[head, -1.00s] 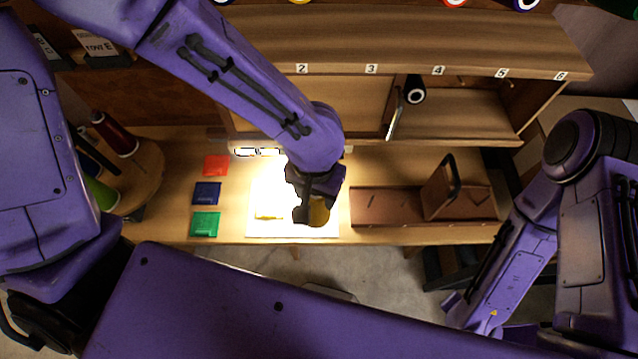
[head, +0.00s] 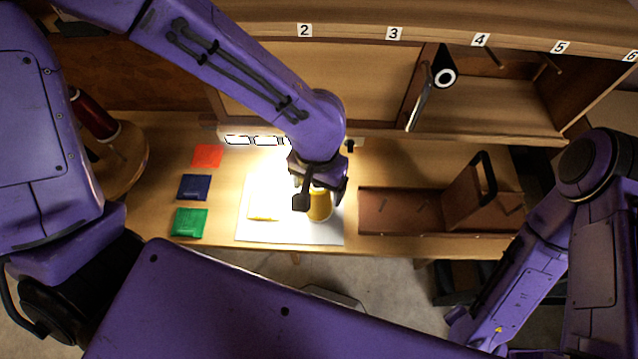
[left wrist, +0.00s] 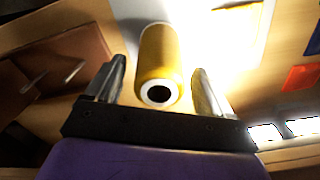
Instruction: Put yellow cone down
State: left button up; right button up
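The yellow cone (head: 320,205) stands on the white lit mat (head: 285,232), near its right side. In the left wrist view the cone (left wrist: 159,58) points its narrow end, a white ring with a dark hole, toward the camera. My left gripper (head: 319,193) is over the cone. In the left wrist view its two fingers (left wrist: 154,88) are spread on either side of the cone, with a visible gap on both sides. My right arm shows at the right of the head view, but its fingers are not seen.
A yellow patch (head: 264,213) lies on the mat. Red (head: 207,156), blue (head: 194,187) and green (head: 190,222) squares lie to its left. A brown holder (head: 402,212) with pins and a handle is to the right. A dark red cone (head: 95,118) is on a round stand at left.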

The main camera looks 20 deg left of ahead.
pick_arm(q)
notch_tip(320, 180, up, 12)
jog(key=p, duration=0.2)
dwell(0.4)
